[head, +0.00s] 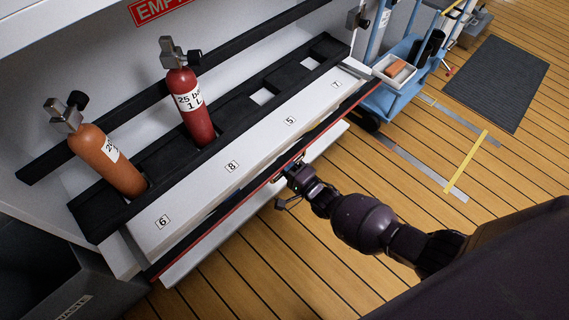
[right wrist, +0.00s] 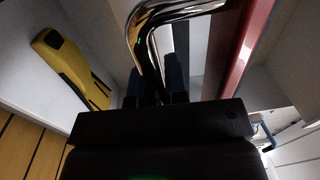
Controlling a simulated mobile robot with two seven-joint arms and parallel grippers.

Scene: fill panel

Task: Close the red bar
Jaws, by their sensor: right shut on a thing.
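The red bar (head: 210,231) runs as a long thin strip along the front lower edge of the cylinder rack. In the right wrist view the red bar (right wrist: 240,48) rises at the upper right. My right gripper (head: 289,172) is at the middle of the bar's length, in front of the rack. In the right wrist view my right gripper (right wrist: 154,88) has its dark fingers shut on a bent chrome handle (right wrist: 150,38). My left gripper is not in view.
An orange cylinder (head: 108,162) and a red cylinder (head: 190,108) stand in the black rack; other slots are empty. A blue cart (head: 404,98) stands at the rack's far end. A yellow object (right wrist: 70,68) shows in the right wrist view. The wooden floor (head: 420,200) is largely clear.

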